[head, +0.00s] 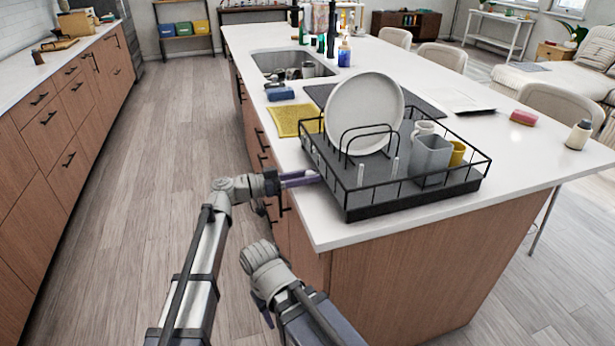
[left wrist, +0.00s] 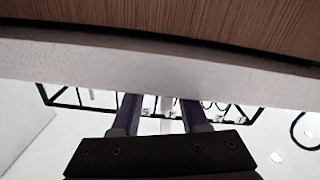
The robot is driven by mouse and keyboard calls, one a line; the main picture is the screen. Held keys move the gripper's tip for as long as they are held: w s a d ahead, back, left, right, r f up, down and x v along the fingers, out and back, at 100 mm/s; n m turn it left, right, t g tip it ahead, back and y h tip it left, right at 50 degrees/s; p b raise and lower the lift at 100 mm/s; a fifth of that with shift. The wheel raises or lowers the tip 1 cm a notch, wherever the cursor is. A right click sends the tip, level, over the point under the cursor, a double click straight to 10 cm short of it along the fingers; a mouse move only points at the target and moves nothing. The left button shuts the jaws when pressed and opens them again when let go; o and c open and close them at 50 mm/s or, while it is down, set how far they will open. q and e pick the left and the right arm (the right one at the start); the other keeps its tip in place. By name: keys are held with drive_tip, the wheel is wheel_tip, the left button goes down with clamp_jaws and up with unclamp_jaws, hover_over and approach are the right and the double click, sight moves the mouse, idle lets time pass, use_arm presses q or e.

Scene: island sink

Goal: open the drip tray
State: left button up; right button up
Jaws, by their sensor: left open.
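The dark drip tray (head: 400,203) forms the low base of the black wire dish rack (head: 487,160) near the front corner of the white counter. A large white plate (head: 362,112) stands in the rack, with a grey cup (head: 430,155), a yellow mug (head: 456,152) and a white mug behind them. My left gripper (head: 302,178) is open at the left side of the rack, by the counter edge. Whether it touches the tray, I cannot tell. In the left wrist view its two purple fingers (left wrist: 160,108) are apart, with rack wires beyond.
The counter edge (left wrist: 160,65) runs close across the left wrist view. A yellow cloth (head: 293,120) and blue sponge (head: 280,94) lie left of the rack, before the sink (head: 290,65). Drawer handles stick out below the counter. The floor aisle (head: 130,180) is clear.

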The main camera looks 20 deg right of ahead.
use_arm(q)
clamp_jaws()
idle(1.4)
